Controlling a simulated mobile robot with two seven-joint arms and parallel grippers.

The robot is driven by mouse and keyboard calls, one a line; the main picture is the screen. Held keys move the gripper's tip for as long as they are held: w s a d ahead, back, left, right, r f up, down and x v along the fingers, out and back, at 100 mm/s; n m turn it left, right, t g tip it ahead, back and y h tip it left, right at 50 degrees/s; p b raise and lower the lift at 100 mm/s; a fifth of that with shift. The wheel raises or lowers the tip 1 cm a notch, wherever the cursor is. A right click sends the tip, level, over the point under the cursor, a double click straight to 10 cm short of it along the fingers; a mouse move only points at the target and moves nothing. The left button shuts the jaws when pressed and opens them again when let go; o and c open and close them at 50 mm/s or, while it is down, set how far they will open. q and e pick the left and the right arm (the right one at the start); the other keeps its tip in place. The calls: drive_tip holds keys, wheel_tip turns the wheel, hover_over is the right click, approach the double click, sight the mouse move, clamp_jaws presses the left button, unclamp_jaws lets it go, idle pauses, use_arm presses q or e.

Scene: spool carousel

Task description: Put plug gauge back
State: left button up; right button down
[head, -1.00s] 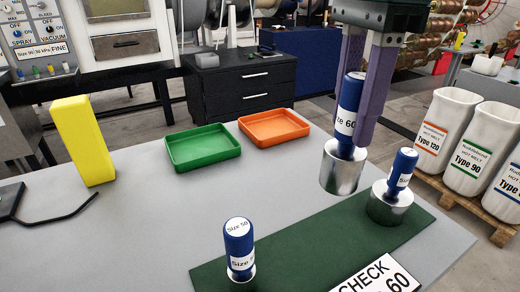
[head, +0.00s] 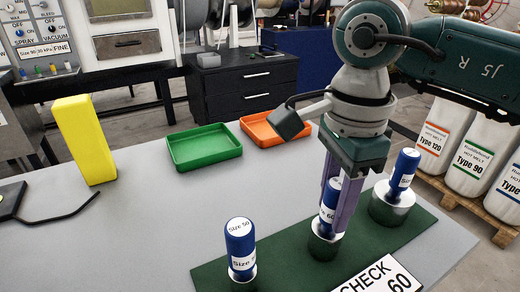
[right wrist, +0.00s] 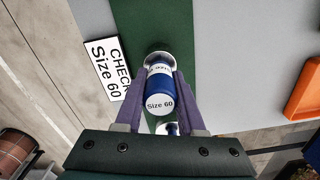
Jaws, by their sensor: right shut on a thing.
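My right gripper (head: 333,224) is shut on the blue handle of the Size 60 plug gauge (head: 328,212). The gauge is upright, its metal end at the green mat (head: 285,266); I cannot tell whether it rests on it. It stands between the Size 50 gauge (head: 240,250) at left and a wider gauge (head: 392,203) at right, whose label is only partly readable. In the right wrist view the held gauge (right wrist: 160,90) sits between both fingers (right wrist: 162,84). My left gripper is out of view.
A "CHECK Size 60" card (head: 388,278) lies at the mat's front edge. A green tray (head: 204,160), an orange tray (head: 257,143) and a yellow block (head: 85,140) are on the grey table (head: 140,230). The table's left middle is clear.

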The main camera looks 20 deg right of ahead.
drive_tip(key=shift+f+b, duration=0.2)
drive_tip(key=shift+b, duration=0.1)
drive_tip(key=c, duration=0.5)
unclamp_jaws()
drive_tip(key=shift+r, duration=0.1)
wheel_tip(320, 180, up, 12)
drive_tip(key=shift+r, duration=0.15)
